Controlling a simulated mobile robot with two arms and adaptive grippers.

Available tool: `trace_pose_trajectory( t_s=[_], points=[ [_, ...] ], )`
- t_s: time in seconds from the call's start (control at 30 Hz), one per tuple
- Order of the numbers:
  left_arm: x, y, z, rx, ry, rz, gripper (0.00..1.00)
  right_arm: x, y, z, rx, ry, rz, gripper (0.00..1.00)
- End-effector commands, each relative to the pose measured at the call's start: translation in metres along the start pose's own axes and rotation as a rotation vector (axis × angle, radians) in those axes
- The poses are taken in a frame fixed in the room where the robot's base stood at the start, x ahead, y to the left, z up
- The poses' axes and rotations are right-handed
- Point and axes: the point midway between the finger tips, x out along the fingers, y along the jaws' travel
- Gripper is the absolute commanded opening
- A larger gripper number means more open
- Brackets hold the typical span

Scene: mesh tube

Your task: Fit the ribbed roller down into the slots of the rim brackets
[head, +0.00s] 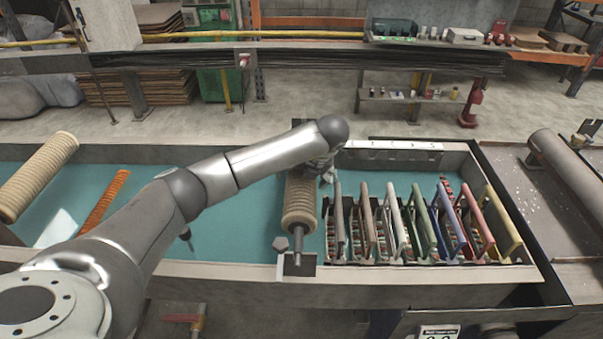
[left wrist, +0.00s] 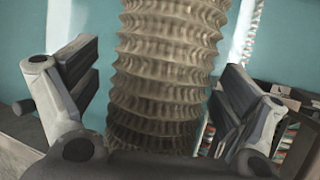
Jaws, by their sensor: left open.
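The beige ribbed roller (head: 299,205) lies lengthwise across the teal-floored trough, just left of the coloured frames. Its near metal shaft end (head: 298,243) is at the rim bracket (head: 297,265) on the near wall. I cannot tell whether the shaft is fully down in the slot. My arm hides the roller's far end and any far bracket. My left gripper (head: 322,168) is over the far part of the roller. In the left wrist view the open fingers of the gripper (left wrist: 158,68) are on either side of the roller (left wrist: 168,75), with gaps visible. My right gripper is out of view.
A row of coloured frames (head: 420,225) stands close to the right of the roller. Another beige ribbed roller (head: 38,175) and an orange ribbed rod (head: 105,200) are at the left.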

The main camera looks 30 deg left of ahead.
Motion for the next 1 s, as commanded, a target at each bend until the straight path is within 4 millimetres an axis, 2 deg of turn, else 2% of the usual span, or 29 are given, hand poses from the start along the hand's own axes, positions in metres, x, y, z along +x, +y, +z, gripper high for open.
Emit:
trace_pose_trajectory(
  t_s=[0.17, 0.4, 0.53, 0.7, 1.0],
  points=[
    [-0.029, 0.0, 0.002, 0.0, -0.007, -0.004, 0.94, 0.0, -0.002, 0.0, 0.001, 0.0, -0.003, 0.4],
    [-0.081, 0.0, 0.002, -0.001, -0.007, -0.004, 0.94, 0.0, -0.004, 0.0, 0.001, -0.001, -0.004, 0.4],
    [-0.102, 0.0, 0.002, 0.0, -0.006, -0.002, 0.94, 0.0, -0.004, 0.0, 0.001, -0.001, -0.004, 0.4],
    [-0.116, 0.0, 0.002, -0.001, -0.004, -0.001, 0.94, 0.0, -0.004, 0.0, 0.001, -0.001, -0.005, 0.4],
    [-0.118, 0.0, 0.001, -0.001, -0.004, -0.001, 0.94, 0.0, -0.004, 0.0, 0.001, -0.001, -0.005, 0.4]
  ],
)
